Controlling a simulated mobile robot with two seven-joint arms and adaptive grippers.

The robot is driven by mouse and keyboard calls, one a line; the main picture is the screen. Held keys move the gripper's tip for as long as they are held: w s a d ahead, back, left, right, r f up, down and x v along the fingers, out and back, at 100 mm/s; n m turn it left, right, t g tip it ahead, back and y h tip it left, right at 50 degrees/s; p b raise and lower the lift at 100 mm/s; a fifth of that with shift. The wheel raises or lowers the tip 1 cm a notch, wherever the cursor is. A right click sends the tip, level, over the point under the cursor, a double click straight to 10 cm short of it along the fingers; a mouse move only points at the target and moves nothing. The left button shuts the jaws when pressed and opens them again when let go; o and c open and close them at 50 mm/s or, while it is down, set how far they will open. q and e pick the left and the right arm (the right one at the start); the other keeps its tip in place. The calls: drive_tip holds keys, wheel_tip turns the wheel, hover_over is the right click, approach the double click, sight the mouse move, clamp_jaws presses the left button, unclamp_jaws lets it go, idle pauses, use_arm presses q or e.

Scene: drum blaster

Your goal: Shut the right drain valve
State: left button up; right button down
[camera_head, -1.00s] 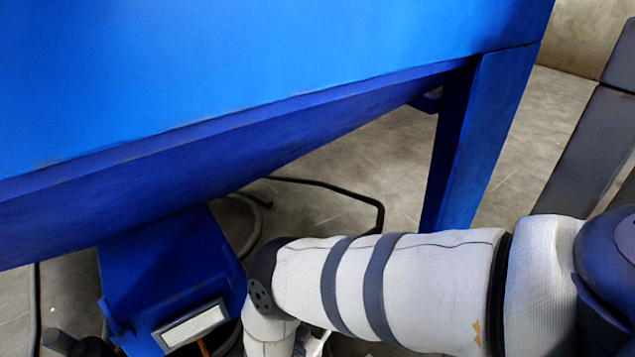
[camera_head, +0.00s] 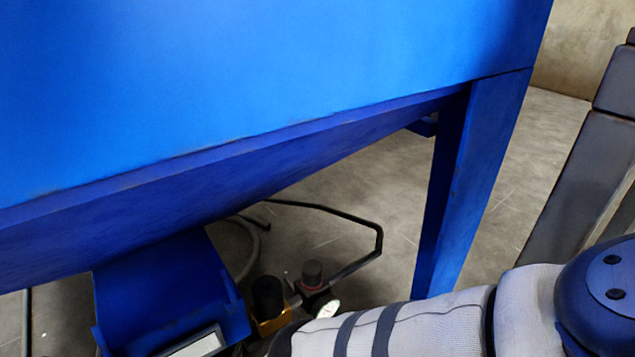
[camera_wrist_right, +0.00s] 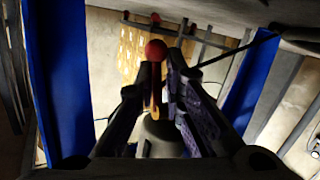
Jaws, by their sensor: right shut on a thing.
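In the right wrist view a red ball knob (camera_wrist_right: 155,50) tops a thin upright stem, which I take for the valve handle. My right gripper (camera_wrist_right: 164,80) has its dark fingers closed on this handle just below the knob. A grey rounded part (camera_wrist_right: 158,132) shows behind, between the fingers. The valve body is mostly hidden. In the head view my right arm reaches in from the lower right, and its gripper is below the picture edge. My left gripper is in neither view.
A blue cabinet (camera_head: 270,60) with a sloping underside and a blue leg (camera_head: 465,190) fills the head view. Below are a blue box (camera_head: 165,290), a dark bent pipe (camera_head: 345,215), a brass fitting (camera_head: 272,325) and a round gauge (camera_head: 328,308). Grey floor is open behind the leg.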

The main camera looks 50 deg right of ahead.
drive_tip(key=shift+s+d+f+n+h, duration=0.1)
drive_tip(key=shift+s+n+h, duration=0.25)
drive_tip(key=shift+h, duration=0.15)
drive_tip(key=c, duration=1.5)
unclamp_jaws()
drive_tip(key=shift+c, duration=0.2)
drive_tip(key=v, duration=1.2)
